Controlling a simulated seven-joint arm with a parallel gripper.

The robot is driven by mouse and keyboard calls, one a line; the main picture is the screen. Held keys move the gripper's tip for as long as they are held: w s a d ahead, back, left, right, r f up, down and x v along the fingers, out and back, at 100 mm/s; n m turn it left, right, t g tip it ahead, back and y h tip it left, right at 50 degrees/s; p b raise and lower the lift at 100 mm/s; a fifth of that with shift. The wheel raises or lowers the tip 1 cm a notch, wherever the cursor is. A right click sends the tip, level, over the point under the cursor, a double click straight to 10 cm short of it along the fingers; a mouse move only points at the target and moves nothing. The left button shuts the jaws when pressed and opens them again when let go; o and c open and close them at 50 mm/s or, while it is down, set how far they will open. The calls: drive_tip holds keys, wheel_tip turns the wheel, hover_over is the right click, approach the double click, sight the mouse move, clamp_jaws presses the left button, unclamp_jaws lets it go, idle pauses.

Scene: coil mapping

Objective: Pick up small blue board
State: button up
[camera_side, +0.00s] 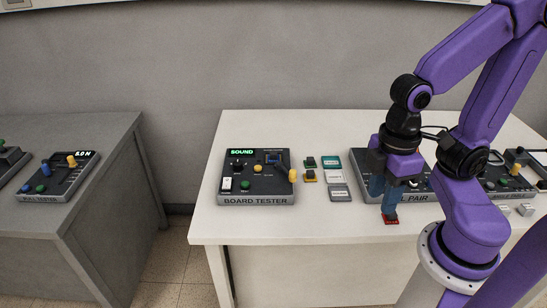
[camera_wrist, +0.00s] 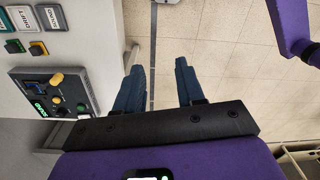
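A small blue board (camera_side: 273,157) appears to sit in the upper right part of the board tester (camera_side: 257,200). It is tiny there, and a bluish patch (camera_wrist: 38,88) also shows on the tester in the wrist view. My gripper (camera_side: 382,207) points down, to the right of the tester in the side view. In the wrist view my gripper (camera_wrist: 157,68) has its two blue fingers apart, with only floor between them. It is empty and well away from the blue board.
A red board (camera_side: 390,220) shows below my fingertip. The pair tester (camera_side: 360,160) stands behind my arm. The white table's front left is clear.

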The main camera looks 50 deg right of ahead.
drive_tip(key=w+a+f+m+g+y, duration=0.1)
drive_tip(key=w+f+m+g+y, duration=0.25)
drive_tip(key=w+m, duration=0.65)
drive_tip(key=m+t+y, duration=0.6)
drive_tip(key=m+t, duration=0.7)
drive_tip(key=m, duration=1.6)
approach(273, 152)
drive_tip(key=shift+w+a+f, duration=0.45)
drive_tip(key=shift+a+f, duration=0.35)
drive_tip(key=shift+a, duration=0.05)
drive_tip(key=shift+r+x, duration=0.2)
drive_tip(key=shift+x, duration=1.4)
drive_tip(key=shift+r+x, duration=0.15)
drive_tip(key=shift+x, duration=1.45)
drive_tip(key=shift+w, duration=0.2)
clamp_jaws()
